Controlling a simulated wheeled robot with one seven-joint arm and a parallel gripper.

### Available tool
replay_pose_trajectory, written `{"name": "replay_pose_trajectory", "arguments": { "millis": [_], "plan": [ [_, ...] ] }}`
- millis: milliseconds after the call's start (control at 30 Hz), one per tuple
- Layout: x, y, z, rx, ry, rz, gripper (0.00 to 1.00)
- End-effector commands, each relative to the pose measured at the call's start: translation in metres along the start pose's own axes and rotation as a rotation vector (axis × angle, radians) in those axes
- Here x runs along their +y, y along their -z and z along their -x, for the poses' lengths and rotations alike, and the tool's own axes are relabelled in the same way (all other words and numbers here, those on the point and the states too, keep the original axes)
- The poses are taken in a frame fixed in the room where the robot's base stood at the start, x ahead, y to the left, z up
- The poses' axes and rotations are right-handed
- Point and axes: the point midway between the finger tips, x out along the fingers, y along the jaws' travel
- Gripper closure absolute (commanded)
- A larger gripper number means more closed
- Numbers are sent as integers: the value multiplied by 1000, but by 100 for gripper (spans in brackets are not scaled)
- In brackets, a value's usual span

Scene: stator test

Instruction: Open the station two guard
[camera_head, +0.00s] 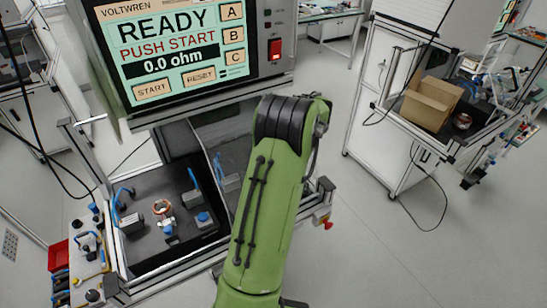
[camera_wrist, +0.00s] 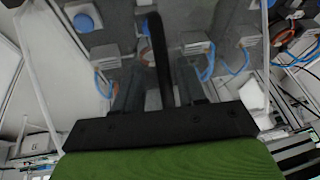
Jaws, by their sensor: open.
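A test station with a screen (camera_head: 165,50) reading READY stands at left centre in the head view. Below the screen, a clear panel that looks like its guard (camera_head: 232,140) is partly hidden by my green arm. In the wrist view the clear guard (camera_wrist: 228,18) is close ahead, with clamps and blue tubes showing through it. A black bar (camera_wrist: 158,50), seemingly the guard handle, runs between the two dark fingers of my gripper (camera_wrist: 160,80). My gripper is open, with the bar between its fingers; contact cannot be told. The head view hides my gripper behind the arm.
The station's black fixture bed (camera_head: 145,250) holds a copper ring (camera_head: 163,206) and clamps with blue handles. A red bin (camera_head: 58,255) is at lower left. Another station with a cardboard box (camera_head: 431,101) stands at right. Grey floor (camera_head: 390,250) is open at lower right.

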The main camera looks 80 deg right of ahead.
Motion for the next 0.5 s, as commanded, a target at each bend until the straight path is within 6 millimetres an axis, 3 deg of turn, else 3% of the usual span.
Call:
{"name": "replay_pose_trajectory", "arguments": {
  "millis": [167, 500],
  "plan": [
    [2, 0, 36, 4, -7, 0, 60],
    [2, 1, 132, 4, -7, -1, 60]
  ]
}}
